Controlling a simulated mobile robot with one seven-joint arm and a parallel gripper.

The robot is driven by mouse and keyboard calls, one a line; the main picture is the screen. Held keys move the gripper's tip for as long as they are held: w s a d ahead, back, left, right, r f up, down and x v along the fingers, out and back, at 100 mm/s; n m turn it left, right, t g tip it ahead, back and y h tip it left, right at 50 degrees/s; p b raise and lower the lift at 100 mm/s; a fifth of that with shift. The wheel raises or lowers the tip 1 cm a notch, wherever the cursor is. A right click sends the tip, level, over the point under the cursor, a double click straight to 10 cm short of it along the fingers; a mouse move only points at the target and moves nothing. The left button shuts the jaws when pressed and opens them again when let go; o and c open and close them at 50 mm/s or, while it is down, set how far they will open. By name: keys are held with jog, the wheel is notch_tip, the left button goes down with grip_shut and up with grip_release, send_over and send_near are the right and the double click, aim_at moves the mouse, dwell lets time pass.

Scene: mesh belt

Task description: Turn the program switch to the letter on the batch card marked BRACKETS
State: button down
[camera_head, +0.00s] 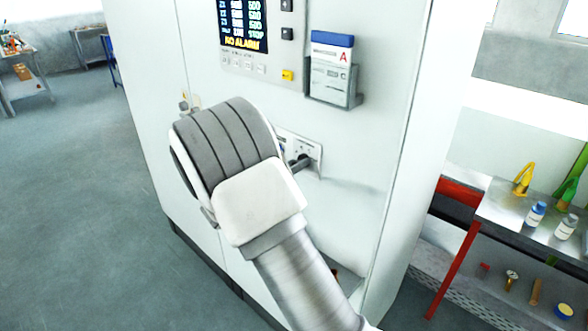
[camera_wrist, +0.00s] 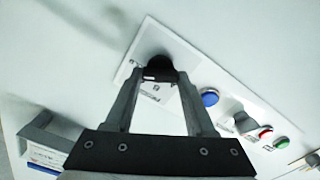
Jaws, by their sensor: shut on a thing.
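The program switch is a black knob (camera_wrist: 158,62) on a white plate (camera_wrist: 135,78) in the wrist view, with a pale mark on its near edge. The fingertips of my gripper (camera_wrist: 156,80) are shut on the knob from both sides. The plate's letters are blurred and partly hidden. In the head view my gripper (camera_head: 301,162) reaches the plate (camera_head: 313,150), with my arm covering part of it. A card (camera_head: 331,50) with a blue top and a red letter A stands in a grey holder (camera_head: 331,93); its heading is too small to read.
A screen (camera_head: 243,24) reading NO ALARM is above my arm, with a yellow button (camera_head: 287,75) beside it. In the wrist view a blue button (camera_wrist: 210,98), red button (camera_wrist: 265,132) and green button (camera_wrist: 281,144) are right of the knob. A shelf with bottles (camera_head: 535,213) stands right.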

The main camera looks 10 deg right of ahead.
jog(key=shift+f+n+b, duration=0.2)
jog(key=shift+n+b, duration=0.65)
jog(key=shift+n, duration=12.15)
jog(key=shift+c, duration=1.2)
grip_release()
